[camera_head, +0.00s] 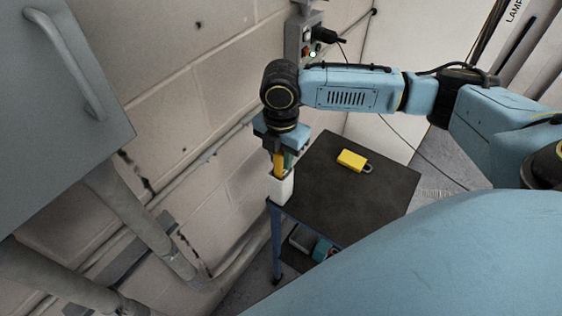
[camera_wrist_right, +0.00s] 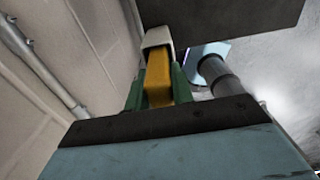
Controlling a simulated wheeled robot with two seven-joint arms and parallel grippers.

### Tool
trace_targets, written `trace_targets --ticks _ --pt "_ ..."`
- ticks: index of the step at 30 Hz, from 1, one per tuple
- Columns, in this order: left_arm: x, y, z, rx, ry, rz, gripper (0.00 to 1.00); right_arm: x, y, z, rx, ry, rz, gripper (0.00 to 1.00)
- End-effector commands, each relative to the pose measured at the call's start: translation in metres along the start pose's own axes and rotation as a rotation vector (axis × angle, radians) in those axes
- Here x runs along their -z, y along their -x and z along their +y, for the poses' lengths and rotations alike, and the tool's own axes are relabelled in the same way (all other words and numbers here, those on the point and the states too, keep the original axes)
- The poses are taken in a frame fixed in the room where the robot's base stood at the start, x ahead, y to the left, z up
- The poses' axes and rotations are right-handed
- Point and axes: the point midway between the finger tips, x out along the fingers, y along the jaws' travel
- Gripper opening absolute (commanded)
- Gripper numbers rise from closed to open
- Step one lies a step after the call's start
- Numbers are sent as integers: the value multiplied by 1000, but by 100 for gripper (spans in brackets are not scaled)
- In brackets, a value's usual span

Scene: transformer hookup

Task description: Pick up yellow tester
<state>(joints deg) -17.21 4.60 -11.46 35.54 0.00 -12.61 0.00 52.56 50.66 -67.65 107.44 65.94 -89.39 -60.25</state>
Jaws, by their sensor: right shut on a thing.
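The yellow tester (camera_head: 278,164) stands upright with its lower end inside a white holder (camera_head: 281,189) at the left corner of the cart top. My right gripper (camera_head: 283,160) points down from above and is shut on the tester. In the right wrist view, the yellow tester (camera_wrist_right: 158,80) lies between the green fingers of the right gripper (camera_wrist_right: 158,88), and its far end goes into the white holder (camera_wrist_right: 158,37). The part inside the holder is hidden. My left gripper is not in view.
A yellow padlock (camera_head: 352,160) lies on the dark cart top (camera_head: 340,200); the rest of that top looks clear. The block wall (camera_head: 215,120) with pipes is close on the left. A grey control box (camera_head: 306,40) with a green light is on the wall behind my right arm.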

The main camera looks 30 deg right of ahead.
Motion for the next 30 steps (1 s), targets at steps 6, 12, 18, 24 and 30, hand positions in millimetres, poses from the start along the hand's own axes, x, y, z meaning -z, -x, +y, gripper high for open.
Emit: trace_targets --ticks 6,12,18,24,30 --pt "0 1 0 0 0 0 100 0 26 1 -5 0 -1 1" --pt "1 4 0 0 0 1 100 -1 78 2 -8 0 -2 1" --pt "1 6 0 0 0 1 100 0 132 1 -7 0 -1 1" --pt "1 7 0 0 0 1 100 0 167 1 -5 -1 0 1" --pt "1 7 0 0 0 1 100 0 180 1 -2 -1 1 1"
